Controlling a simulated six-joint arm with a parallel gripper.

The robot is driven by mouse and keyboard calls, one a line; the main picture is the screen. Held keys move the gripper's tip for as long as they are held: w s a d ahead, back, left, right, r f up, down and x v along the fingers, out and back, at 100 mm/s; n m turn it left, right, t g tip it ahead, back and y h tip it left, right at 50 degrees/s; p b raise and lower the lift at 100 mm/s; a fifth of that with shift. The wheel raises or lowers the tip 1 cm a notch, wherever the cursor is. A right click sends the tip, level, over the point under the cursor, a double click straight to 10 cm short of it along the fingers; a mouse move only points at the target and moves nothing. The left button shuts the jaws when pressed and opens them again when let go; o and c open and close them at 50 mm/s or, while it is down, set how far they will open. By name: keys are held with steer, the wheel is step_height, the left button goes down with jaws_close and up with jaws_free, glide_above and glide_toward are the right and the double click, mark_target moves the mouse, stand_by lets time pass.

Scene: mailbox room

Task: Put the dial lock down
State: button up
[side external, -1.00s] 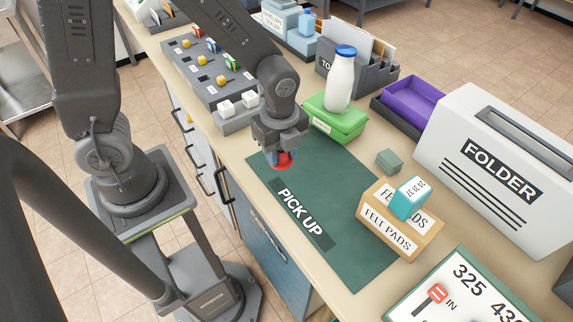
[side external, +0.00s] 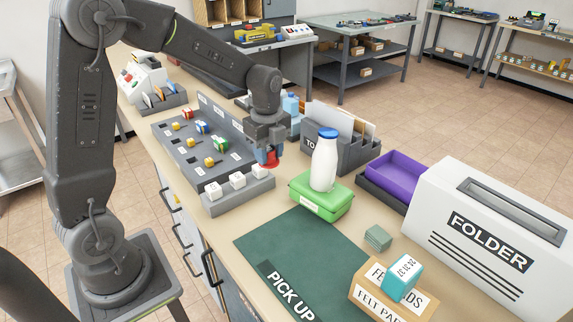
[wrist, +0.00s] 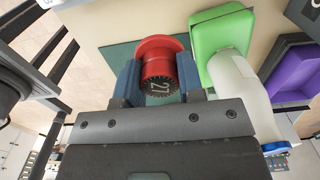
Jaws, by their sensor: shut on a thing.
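My gripper (side external: 269,150) is shut on the red dial lock (side external: 271,162) and holds it in the air near the right end of the grey sloped rack (side external: 195,142). In the wrist view the dial lock (wrist: 157,62) sits between the two blue fingers (wrist: 158,82), with its dark notched dial and the number 21 showing. The dark green "PICK UP" mat (side external: 300,250) lies on the counter below and towards the camera. In the wrist view, part of the mat (wrist: 117,54) shows beyond the lock.
A white bottle with a blue cap (side external: 325,162) stands on a green box (side external: 321,197) just right of my gripper. White blocks (side external: 238,180) sit on the rack's front ledge. A felt pads box (side external: 372,290) and a folder machine (side external: 490,240) stand further right. The mat's visible surface is bare.

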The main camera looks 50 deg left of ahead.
steer(key=w+a+n, duration=0.1)
steer(key=w+a, duration=0.4)
steer(key=w, duration=0.3)
glide_above(290, 161)
step_height(290, 161, down, 3)
steer(key=shift+n, duration=0.4)
step_height(290, 161, down, 10)
steer(key=shift+r, duration=0.1)
steer(key=shift+f, duration=0.2)
steer(key=o, duration=1)
steer(key=shift+c, duration=0.2)
